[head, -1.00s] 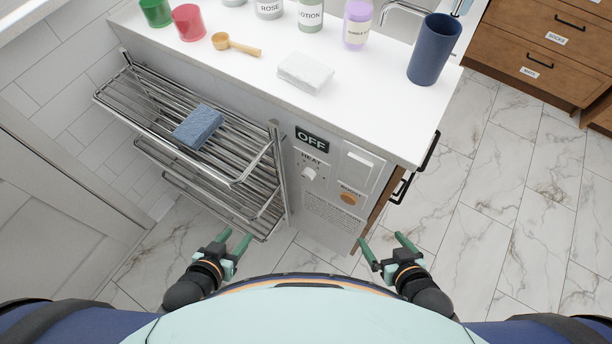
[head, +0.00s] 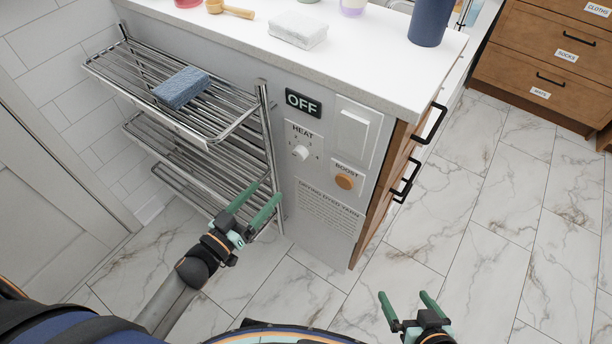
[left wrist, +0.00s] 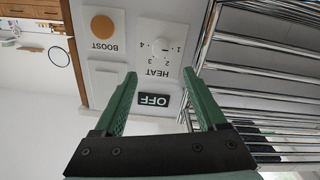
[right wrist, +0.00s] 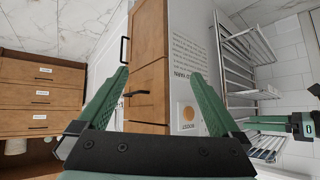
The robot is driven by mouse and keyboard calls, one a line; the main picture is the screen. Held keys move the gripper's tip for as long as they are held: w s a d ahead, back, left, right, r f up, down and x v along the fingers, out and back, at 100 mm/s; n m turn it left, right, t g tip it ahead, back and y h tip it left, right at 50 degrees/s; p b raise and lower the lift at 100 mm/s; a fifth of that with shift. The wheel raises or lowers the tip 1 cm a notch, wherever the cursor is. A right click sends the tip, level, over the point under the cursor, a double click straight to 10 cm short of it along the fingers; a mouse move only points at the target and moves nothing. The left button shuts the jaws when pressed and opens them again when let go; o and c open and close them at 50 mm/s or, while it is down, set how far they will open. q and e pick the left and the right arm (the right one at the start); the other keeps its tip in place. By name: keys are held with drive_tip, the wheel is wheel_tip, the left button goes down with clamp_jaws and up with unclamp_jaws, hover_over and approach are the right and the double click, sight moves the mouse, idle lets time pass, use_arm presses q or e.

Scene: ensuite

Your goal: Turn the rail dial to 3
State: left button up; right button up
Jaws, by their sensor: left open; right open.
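The rail dial is a small white knob (head: 300,153) under the word HEAT, with numbers around it, on the grey end panel of the counter. It also shows in the left wrist view (left wrist: 168,53). I cannot tell which number it points at. A dark display (head: 303,102) above it reads OFF. My left gripper (head: 254,206) is open and empty, below and to the left of the dial, in front of the towel rail. My right gripper (head: 407,301) is open and empty, low over the floor to the right, away from the panel.
An orange BOOST button (head: 345,181) and a white switch plate (head: 353,133) are right of the dial. The chrome towel rail (head: 190,120) holds a blue folded cloth (head: 181,88). Drawer handles (head: 407,180) stick out at the right. The marble floor (head: 480,210) is clear.

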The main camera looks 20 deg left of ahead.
sight(298, 156)
use_arm(q)
drive_tip(key=b+x, duration=0.2)
drive_tip(key=x, duration=0.9)
drive_tip(key=shift+w, duration=0.4)
drive_tip(key=shift+w+d, duration=0.15)
drive_tip(key=shift+w, duration=0.2)
use_arm(e)
drive_tip(key=w+r+n+t, duration=0.1)
drive_tip(key=w+r+t, duration=0.3)
drive_tip(key=r, duration=0.5)
drive_tip(key=shift+w+d+t+y, duration=0.15)
drive_tip(key=shift+w+t+y, duration=0.25)
drive_tip(key=shift+w, duration=0.85)
drive_tip(key=shift+r, duration=0.1)
use_arm(q)
clamp_jaws()
